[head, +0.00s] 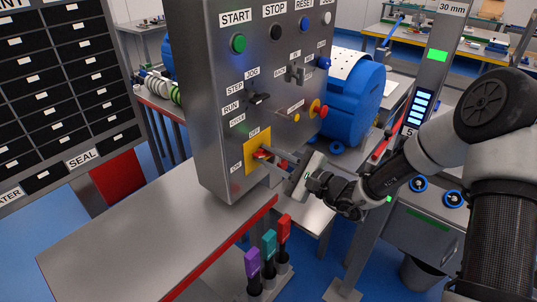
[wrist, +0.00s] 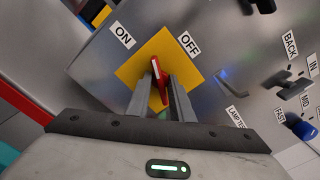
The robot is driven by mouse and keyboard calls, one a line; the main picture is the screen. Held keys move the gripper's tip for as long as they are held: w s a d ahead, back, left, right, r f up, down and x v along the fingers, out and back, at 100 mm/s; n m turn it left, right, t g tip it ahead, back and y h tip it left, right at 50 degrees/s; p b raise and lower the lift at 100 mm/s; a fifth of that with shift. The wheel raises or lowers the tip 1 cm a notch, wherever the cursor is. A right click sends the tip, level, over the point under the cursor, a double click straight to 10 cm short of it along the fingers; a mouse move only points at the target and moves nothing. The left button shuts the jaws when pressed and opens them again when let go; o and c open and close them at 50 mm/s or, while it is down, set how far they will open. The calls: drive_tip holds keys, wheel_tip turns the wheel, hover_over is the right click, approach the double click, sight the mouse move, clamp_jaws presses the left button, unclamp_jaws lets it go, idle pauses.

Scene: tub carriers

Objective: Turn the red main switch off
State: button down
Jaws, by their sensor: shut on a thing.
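The red main switch (head: 262,154) sits on a yellow plate (head: 250,158) low on the front of a grey control cabinet. In the wrist view the red handle (wrist: 156,70) stands between my two fingers, over the yellow plate (wrist: 133,75). My gripper (head: 273,161) is shut on the handle; in the wrist view its fingertips (wrist: 160,85) flank it. The ON label (wrist: 122,35) is up left of the plate and the OFF label (wrist: 188,44) up right. The fingers partly hide the switch, and I cannot tell exactly which label the handle points to.
Above the switch are a green start button (head: 238,43), a black stop button (head: 276,32) and a black selector (head: 259,98). A red-and-yellow knob (head: 317,108) sits to the right. Purple, teal and red-handled items (head: 269,247) stand below my gripper. The steel bench (head: 150,235) is bare.

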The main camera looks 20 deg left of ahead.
drive_tip(key=m+p, duration=0.3)
drive_tip(key=m, duration=0.3)
drive_tip(key=shift+r+m, duration=0.15)
drive_tip(key=shift+m, duration=0.15)
drive_tip(key=m+p, duration=0.2)
drive_tip(key=m, duration=0.1)
drive_tip(key=shift+m+p, duration=1.05)
drive_tip(key=shift+m, duration=0.55)
drive_tip(key=c, duration=1.6)
unclamp_jaws()
drive_tip(key=shift+o, duration=0.2)
